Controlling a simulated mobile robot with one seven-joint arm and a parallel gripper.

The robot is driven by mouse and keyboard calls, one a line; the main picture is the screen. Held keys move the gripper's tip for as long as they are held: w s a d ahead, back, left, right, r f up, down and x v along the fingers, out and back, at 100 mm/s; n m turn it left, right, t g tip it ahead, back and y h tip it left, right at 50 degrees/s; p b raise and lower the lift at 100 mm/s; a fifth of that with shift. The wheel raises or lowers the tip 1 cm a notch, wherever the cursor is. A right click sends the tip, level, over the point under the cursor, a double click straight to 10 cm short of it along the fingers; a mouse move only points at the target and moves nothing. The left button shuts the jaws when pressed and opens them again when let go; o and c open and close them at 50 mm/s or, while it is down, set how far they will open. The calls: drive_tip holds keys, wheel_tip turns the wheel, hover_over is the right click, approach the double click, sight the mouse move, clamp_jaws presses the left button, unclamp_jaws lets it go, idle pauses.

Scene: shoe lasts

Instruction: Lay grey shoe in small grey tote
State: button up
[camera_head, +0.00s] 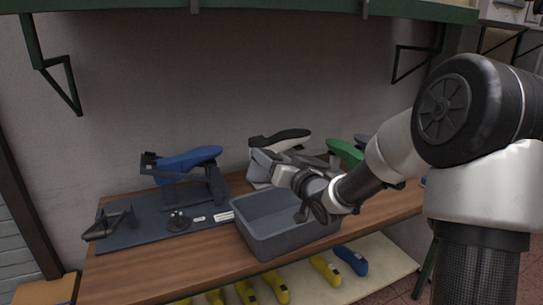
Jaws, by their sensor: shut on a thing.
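The small grey tote (262,238) is an open rectangular bin on the wooden bench, and its inside looks empty where I can see it. My gripper (280,170) reaches in from the right, above the tote's back part. It is shut on a grey thing at its end, which I take to be the grey shoe (265,161). It blends with the grey gripper parts, so its outline and the fingertips are hard to make out. It is above the tote rim, apart from the tote floor.
A blue shoe form (190,159) sits on a dark stand on a mat (140,232) at left. A white form with a black top (281,138) stands behind my gripper, and a green one (345,152) to the right. Yellow forms (276,287) lie on the shelf below.

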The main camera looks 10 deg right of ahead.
drive_tip(key=shift+f+b, duration=0.35)
drive_tip(key=shift+f, duration=0.35)
drive_tip(key=shift+a, duration=0.15)
drive_tip(key=shift+s+a, duration=0.1)
drive_tip(key=shift+a, duration=0.15)
drive_tip(key=shift+f+b, duration=0.15)
drive_tip(key=shift+b, duration=0.15)
wheel_tip(320, 180, down, 7)
drive_tip(key=b, duration=0.6)
drive_tip(key=shift+f, duration=0.15)
idle(0.7)
idle(0.4)
